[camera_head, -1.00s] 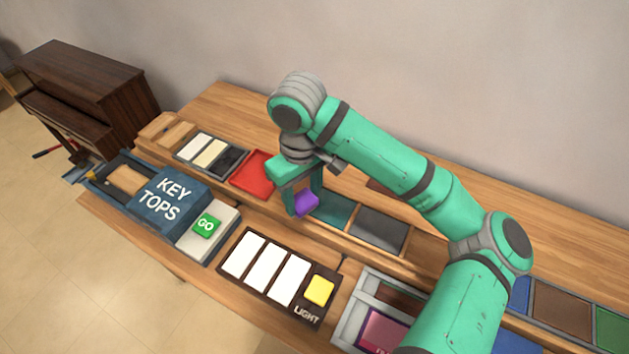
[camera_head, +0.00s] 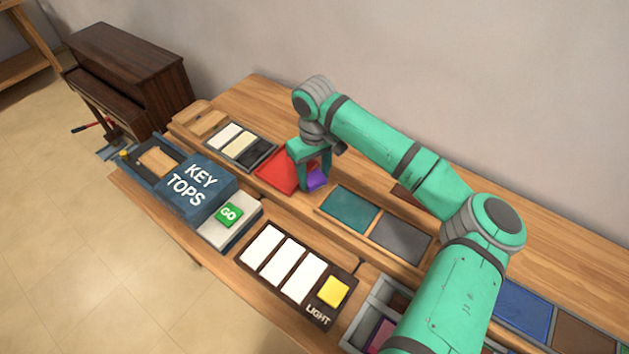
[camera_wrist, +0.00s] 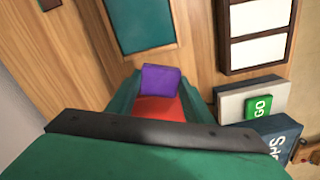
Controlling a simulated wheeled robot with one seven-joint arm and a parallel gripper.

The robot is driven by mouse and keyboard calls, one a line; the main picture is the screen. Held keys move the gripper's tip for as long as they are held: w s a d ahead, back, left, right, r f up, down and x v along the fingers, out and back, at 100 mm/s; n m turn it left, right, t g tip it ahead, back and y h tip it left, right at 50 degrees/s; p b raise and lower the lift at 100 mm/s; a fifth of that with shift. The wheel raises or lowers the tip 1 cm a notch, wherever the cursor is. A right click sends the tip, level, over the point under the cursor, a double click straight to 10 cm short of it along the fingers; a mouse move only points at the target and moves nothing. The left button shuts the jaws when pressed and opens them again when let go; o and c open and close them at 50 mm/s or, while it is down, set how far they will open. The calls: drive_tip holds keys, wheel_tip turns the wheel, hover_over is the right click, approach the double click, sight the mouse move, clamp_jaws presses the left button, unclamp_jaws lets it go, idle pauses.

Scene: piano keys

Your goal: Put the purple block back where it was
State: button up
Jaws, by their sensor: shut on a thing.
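The purple block (camera_head: 317,180) is held between the fingers of my gripper (camera_head: 314,184). In the wrist view the purple block (camera_wrist: 160,80) sits between the fingertips of my gripper (camera_wrist: 160,88), with red showing just below it. The red pad (camera_head: 277,170) lies on the raised back shelf, at and to the left of my gripper. The teal pad (camera_head: 349,209) lies to the right and is empty; it also shows in the wrist view (camera_wrist: 141,25). I cannot tell how far the block is above the shelf.
A dark grey pad (camera_head: 401,237) lies right of the teal one. A tray of white and black key tops (camera_head: 240,146) is left of the red pad. In front are the blue KEY TOPS box (camera_head: 195,190), the green GO button (camera_head: 229,214) and the yellow LIGHT button (camera_head: 333,291).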

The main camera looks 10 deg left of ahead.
sight(314, 175)
drive_tip(key=shift+w+a+f, duration=0.1)
drive_tip(key=shift+w+f, duration=0.1)
drive_tip(key=shift+f, duration=0.5)
drive_tip(key=shift+w+f, duration=0.2)
drive_tip(key=shift+f, duration=0.45)
drive_tip(key=shift+w+a+f, duration=0.1)
drive_tip(key=shift+w+f, duration=0.1)
drive_tip(key=shift+f, duration=0.5)
drive_tip(key=shift+s+a, duration=0.2)
drive_tip(key=shift+a, duration=0.05)
drive_tip(key=shift+d+f, duration=0.1)
drive_tip(key=shift+d, duration=0.05)
drive_tip(key=o, duration=1.1)
drive_tip(key=shift+d, duration=0.25)
drive_tip(key=shift+a, duration=0.1)
drive_tip(key=shift+r, duration=0.3)
wheel_tip(314, 175, up, 11)
drive_tip(key=shift+a+f, duration=0.1)
drive_tip(key=shift+r, duration=0.5)
